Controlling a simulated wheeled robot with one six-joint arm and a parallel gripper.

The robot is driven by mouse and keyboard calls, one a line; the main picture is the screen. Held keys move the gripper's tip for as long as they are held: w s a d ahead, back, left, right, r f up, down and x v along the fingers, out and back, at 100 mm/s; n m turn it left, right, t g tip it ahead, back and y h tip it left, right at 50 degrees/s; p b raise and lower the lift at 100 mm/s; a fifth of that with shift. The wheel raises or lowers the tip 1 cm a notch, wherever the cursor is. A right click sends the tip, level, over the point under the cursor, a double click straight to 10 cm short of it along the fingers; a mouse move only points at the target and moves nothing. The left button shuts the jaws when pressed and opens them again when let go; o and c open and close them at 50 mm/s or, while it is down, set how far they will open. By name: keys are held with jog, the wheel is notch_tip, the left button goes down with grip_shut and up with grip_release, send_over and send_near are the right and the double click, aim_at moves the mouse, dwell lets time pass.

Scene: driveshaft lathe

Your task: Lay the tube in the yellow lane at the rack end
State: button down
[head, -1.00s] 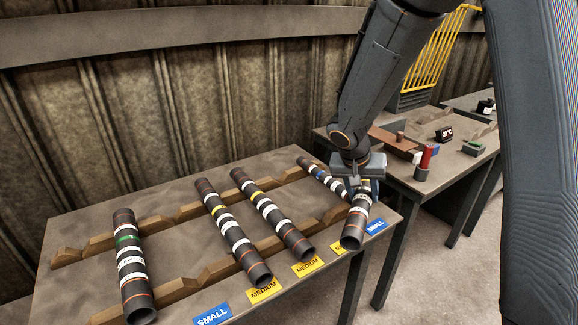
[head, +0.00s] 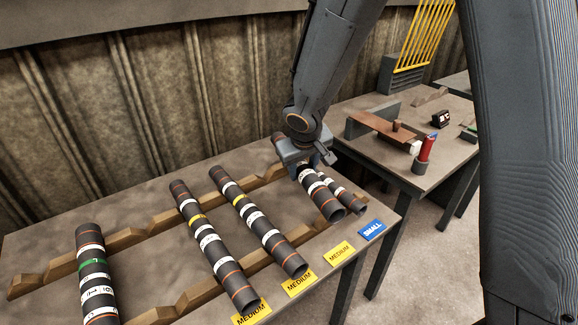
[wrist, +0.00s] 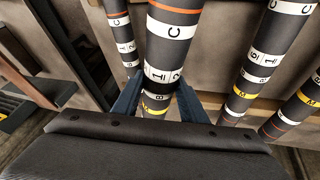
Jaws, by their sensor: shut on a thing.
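My gripper (head: 312,168) is shut around the middle of a black tube (head: 324,195) with white bands and an orange ring. In the wrist view one finger lies on each side of the held tube (wrist: 172,45), and its yellow band (wrist: 156,102) shows between them. The held tube is over the right part of the rack, roughly in line with the rightmost yellow MEDIUM label (head: 339,253). Its near end lies farther back than those of the other yellow-banded tubes. I cannot tell whether it touches the rack (head: 195,294). My gripper hides part of it.
A thinner tube (head: 347,193) lies close on the right, behind the blue SMALL label (head: 371,230). Two yellow-banded tubes (head: 212,245) (head: 262,226) lie to the left, then a green-banded tube (head: 95,280). A second table (head: 405,170) with parts stands at right.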

jog(key=shift+a+r+n+y, duration=0.2)
jog(key=shift+a+n, duration=0.25)
jog(key=shift+a, duration=0.2)
jog(key=shift+a+r+n+y, duration=0.1)
jog(key=shift+a+n+y, duration=0.1)
jog(key=shift+a+n, duration=0.35)
jog(key=shift+a+r+n+y, duration=0.1)
jog(key=shift+a+n+y, duration=0.15)
jog(key=shift+a, duration=0.55)
jog(key=shift+s, duration=0.1)
jog(key=shift+f, duration=0.15)
jog(key=shift+f+b, duration=4.15)
jog(key=shift+b, duration=0.95)
jog(key=c, duration=1)
grip_release()
